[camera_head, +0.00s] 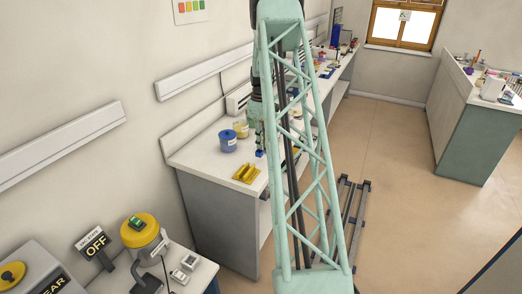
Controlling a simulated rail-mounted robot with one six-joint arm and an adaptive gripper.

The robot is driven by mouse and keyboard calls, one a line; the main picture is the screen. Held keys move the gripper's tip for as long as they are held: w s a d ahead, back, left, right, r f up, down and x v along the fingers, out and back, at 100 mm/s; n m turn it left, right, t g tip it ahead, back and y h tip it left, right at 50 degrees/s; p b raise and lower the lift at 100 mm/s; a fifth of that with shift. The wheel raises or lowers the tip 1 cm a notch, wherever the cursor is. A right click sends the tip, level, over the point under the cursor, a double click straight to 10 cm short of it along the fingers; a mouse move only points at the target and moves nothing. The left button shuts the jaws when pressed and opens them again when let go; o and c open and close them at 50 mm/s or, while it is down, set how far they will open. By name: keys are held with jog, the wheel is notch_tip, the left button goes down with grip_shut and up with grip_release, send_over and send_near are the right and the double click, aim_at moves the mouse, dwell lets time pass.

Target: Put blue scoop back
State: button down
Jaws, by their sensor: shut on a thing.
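My gripper (260,136) hangs over the long bench, left of my lattice column, which hides part of it. It is small in view. A small blue piece, the blue scoop (260,153), shows at its fingertips, and the gripper is shut on it. I cannot tell whether the scoop touches the bench. A yellow holder (246,173) with raised parts sits on the bench near its front corner, below and left of the gripper. A blue jar (228,141) with a pale label stands left of the gripper. A yellow jar (241,130) stands just behind the blue one.
The long bench (191,155) runs along the wall, with more items at its far end. A nearer table holds a yellow-topped device (139,230) and an OFF sign (95,243). A second bench (470,97) stands at right. Floor rails (352,205) lie beside my column.

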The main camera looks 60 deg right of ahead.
jog(key=shift+w+f, duration=0.1)
jog(key=shift+f, duration=1.65)
jog(key=shift+f, duration=0.15)
jog(key=c, duration=2.8)
grip_release()
notch_tip(320, 180, up, 12)
jog(key=shift+r, duration=0.15)
